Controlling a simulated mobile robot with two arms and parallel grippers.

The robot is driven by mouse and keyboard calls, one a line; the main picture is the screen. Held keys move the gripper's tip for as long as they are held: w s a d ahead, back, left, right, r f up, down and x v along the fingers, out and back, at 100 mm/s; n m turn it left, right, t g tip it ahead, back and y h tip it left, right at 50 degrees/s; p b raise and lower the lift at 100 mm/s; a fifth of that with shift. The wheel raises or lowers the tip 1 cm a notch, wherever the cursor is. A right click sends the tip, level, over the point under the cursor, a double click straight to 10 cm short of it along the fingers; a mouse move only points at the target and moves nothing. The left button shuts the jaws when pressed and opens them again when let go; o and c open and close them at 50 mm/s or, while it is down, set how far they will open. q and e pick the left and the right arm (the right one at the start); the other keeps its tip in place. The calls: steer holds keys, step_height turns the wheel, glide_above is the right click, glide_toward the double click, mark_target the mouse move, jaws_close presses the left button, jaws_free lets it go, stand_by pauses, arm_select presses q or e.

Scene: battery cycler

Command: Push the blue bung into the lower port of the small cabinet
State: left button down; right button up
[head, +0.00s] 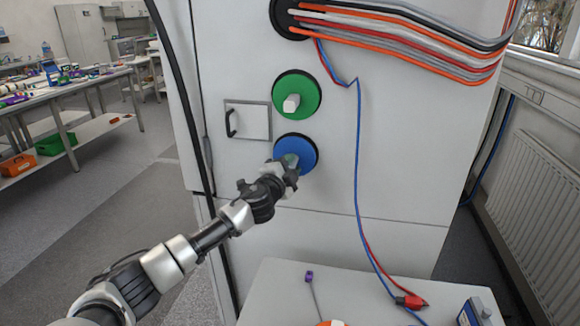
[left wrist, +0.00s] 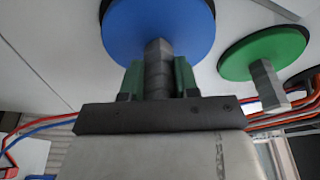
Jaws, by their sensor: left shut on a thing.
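The blue bung (head: 297,146) is a round blue disc against the cabinet (head: 400,140) front, at the lower port, with a dark ring showing around its edge. My left gripper (head: 287,163) is shut on the bung's grey knob. In the left wrist view the blue bung (left wrist: 160,25) fills the top, and the green fingers of my left gripper (left wrist: 158,80) stand on both sides of the knob (left wrist: 158,60). How deep the bung sits in the port cannot be told. My right gripper is not in view.
A green bung (head: 297,95) with a pale knob sits just above the blue one. A small handled door (head: 247,121) is to the left. Red and blue wires (head: 357,180) hang at the right. A white table (head: 270,290) stands below.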

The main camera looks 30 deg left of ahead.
arm_select(q)
steer(key=shift+w+a+r, duration=0.1)
steer(key=shift+w+a, duration=0.05)
steer(key=shift+w, duration=0.45)
jaws_free()
stand_by(0.6)
steer(key=shift+s, duration=0.1)
steer(key=s+f, duration=0.1)
steer(key=s, duration=1)
steer(key=shift+p, duration=0.3)
stand_by(0.9)
steer(key=shift+w+f, duration=0.1)
steer(key=shift+f, duration=0.05)
stand_by(0.4)
